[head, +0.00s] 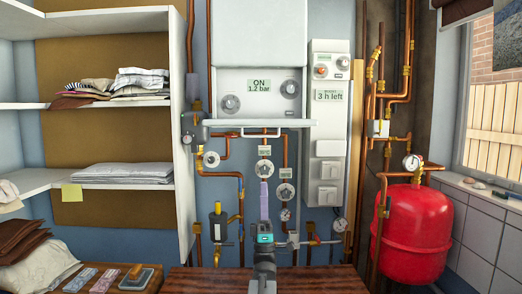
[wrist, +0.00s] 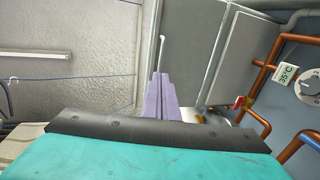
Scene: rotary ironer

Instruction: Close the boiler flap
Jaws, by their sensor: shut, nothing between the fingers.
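The boiler (head: 261,35) is a white box on the wall at the centre of the head view. Its flap (head: 225,123) juts out toward me below the control panel, so it stands open, with a light bar handle (head: 262,135) at its front edge. My gripper (head: 264,184) points upward below the flap, with its purple fingers shut and empty. In the wrist view the shut fingers (wrist: 160,98) point toward grey surfaces and a thin pale bar (wrist: 161,50). I cannot tell whether the fingertips touch anything.
Copper pipes and gauges run below the boiler. A white switch box (head: 328,125) is on its right, and white shelves (head: 183,140) with folded linen are on the left. A red tank (head: 412,235) stands at the right. A wooden surface (head: 320,280) lies in front.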

